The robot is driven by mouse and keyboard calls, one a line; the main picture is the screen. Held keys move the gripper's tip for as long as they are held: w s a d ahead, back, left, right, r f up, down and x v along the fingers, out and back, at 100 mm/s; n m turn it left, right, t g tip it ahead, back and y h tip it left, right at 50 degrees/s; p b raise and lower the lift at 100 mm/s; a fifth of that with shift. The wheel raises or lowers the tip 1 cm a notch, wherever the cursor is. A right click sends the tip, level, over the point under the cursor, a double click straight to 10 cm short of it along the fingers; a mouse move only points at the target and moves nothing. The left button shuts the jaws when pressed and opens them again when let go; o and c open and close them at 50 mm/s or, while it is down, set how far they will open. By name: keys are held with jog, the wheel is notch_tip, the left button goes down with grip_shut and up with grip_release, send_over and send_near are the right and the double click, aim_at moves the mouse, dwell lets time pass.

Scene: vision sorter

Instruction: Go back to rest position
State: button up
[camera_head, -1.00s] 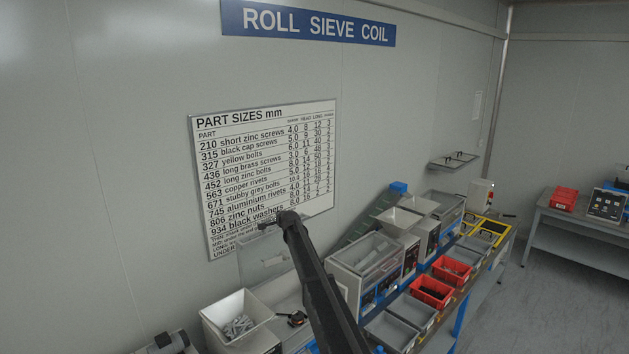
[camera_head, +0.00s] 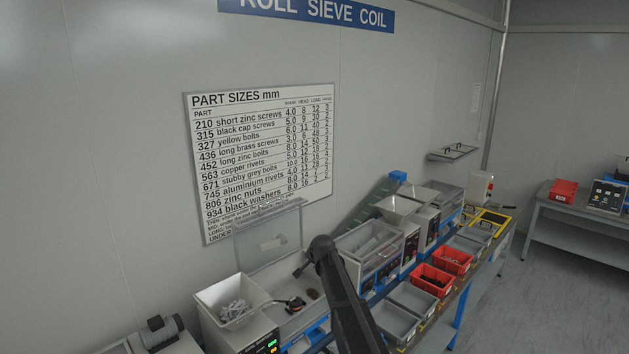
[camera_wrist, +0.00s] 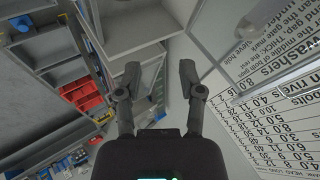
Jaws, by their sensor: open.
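My gripper shows in the wrist view (camera_wrist: 160,85) with its two fingers apart and nothing between them. In the head view my dark arm rises from the bottom edge in front of the bench, its upper end near the raised clear lid; the fingers are not clear there. The gripper touches nothing that I can see. The wrist view looks at a tilt past the fingers to grey trays, red bins (camera_wrist: 82,95) and the part sizes chart (camera_wrist: 270,110).
A white hopper with grey parts (camera_head: 232,302) stands left of my arm, by a clear lid (camera_head: 268,238). Sorting machines (camera_head: 368,250), grey trays (camera_head: 390,322) and red bins (camera_head: 432,281) line the bench to the right. The part sizes chart (camera_head: 262,150) hangs behind. Floor (camera_head: 550,300) is clear at right.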

jog(key=s+d+f+n+g+b, duration=0.2)
jog(key=s+d+f+b, duration=0.2)
jog(key=s, duration=1)
jog(key=s+d+f+n+g+h+b, duration=0.1)
jog(key=s+d+f+n+g+b, duration=0.2)
jog(key=s, duration=1.2)
jog(key=s+d+f+n+g+h+b, duration=0.1)
jog(key=s+d+f+n+g+b, duration=0.1)
jog(key=s+d+f+b, duration=0.4)
jog(key=s+d+f+g, duration=0.1)
jog(key=s+d+f, duration=0.2)
jog(key=s+f, duration=0.3)
jog(key=shift+s+d+f+b, duration=0.3)
jog(key=shift+s+d, duration=0.1)
jog(key=shift+s, duration=1.1)
jog(key=shift+o, duration=0.5)
